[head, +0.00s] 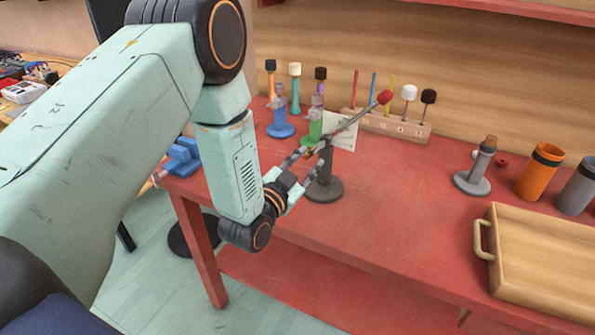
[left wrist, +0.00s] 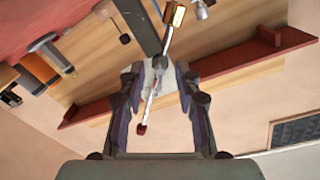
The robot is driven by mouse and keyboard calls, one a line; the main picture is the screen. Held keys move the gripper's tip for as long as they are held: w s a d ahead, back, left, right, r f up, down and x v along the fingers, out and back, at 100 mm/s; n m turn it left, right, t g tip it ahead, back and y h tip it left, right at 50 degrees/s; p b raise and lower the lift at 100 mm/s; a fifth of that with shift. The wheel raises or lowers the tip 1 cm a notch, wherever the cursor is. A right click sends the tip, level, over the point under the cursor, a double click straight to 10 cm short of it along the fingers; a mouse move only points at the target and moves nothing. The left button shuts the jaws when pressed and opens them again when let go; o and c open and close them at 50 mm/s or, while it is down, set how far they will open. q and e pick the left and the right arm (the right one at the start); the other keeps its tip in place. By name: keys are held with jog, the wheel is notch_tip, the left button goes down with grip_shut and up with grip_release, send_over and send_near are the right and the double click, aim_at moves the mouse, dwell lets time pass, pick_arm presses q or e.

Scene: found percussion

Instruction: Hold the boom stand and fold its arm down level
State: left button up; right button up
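The boom stand has a dark grey round base (head: 324,190) and a short post standing on the red table. Its thin arm (head: 352,121) slants up to the right, ending in a red tip (head: 385,97). My left gripper (head: 308,168) is at the stand's upper post, coming from the left. In the left wrist view, its fingers (left wrist: 158,72) are spread, with the boom's arm and joint between them and gaps on both sides. The red tip (left wrist: 141,129) and a gold-coloured end piece (left wrist: 176,15) show there. The fingers partly hide the joint in the head view. My right gripper is out of view.
A wooden rack (head: 390,124) with mallets stands behind the stand. Blue (head: 281,130) and green (head: 314,134) holders are close behind it. A grey holder (head: 473,182), an orange cup (head: 538,172) and a wooden tray (head: 540,285) are at right. The table's front middle is clear.

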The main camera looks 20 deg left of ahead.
aim_at(327, 155)
pick_arm(q)
jog(key=shift+w+d, duration=0.25)
jog(key=shift+w, duration=0.65)
jog(key=shift+w+a, duration=0.15)
jog(key=shift+w, duration=0.1)
jog(key=shift+w, duration=0.1)
jog(key=shift+c, duration=0.9)
grip_shut()
